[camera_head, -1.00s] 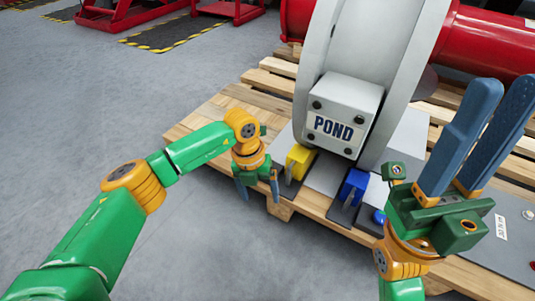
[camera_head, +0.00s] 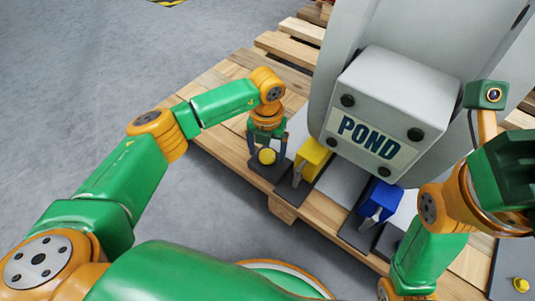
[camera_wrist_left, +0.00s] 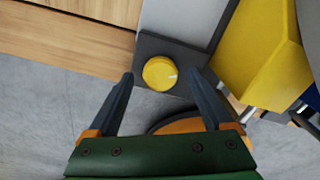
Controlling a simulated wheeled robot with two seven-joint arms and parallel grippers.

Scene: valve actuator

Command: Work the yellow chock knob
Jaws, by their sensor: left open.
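The yellow chock knob (camera_head: 267,156) is a small round knob on a dark plate beside the yellow chock (camera_head: 312,158). My left gripper (camera_head: 267,163) is open, with one finger on each side of the knob. In the wrist view the fingertips (camera_wrist_left: 161,78) are level with the knob, with visible gaps; I cannot tell how deep they reach. My right gripper (camera_head: 508,168) is partly cut off at the right edge, and its fingers are not visible.
The grey POND box (camera_head: 386,115) and its large grey housing stand just behind the chocks. A blue chock (camera_head: 380,198) is to the right. All rest on a wooden pallet (camera_head: 225,88). Another small yellow knob (camera_head: 521,285) is at lower right. Grey floor lies open at left.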

